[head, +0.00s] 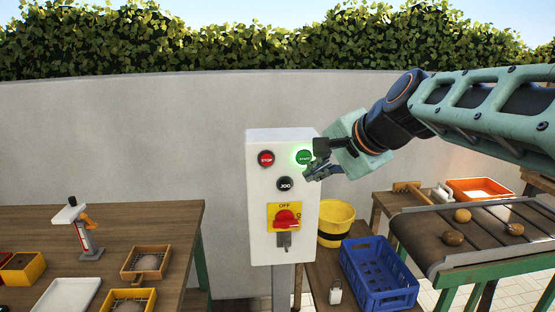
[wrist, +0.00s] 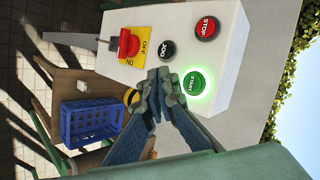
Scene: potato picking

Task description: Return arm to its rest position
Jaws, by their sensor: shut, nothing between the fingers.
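My arm reaches in from the right in the head view, and my gripper (head: 312,169) is shut and empty in front of the white control box (head: 256,190). The green START button (head: 304,157) is lit with a glow; my gripper is just beside it. In the wrist view my gripper (wrist: 160,78) is shut, its tips beside the START button (wrist: 195,84). I cannot tell whether the tips touch the box. The red STOP button (head: 266,158), black JOG button (head: 285,183) and red rotary switch (head: 286,218) on a yellow plate also show.
A conveyor (head: 470,240) with several potatoes stands at the right under my arm. A blue crate (head: 378,285) and yellow bucket (head: 335,222) sit right of the box. A wooden table (head: 40,232) with trays is at the left. A wall (head: 120,130) stands behind.

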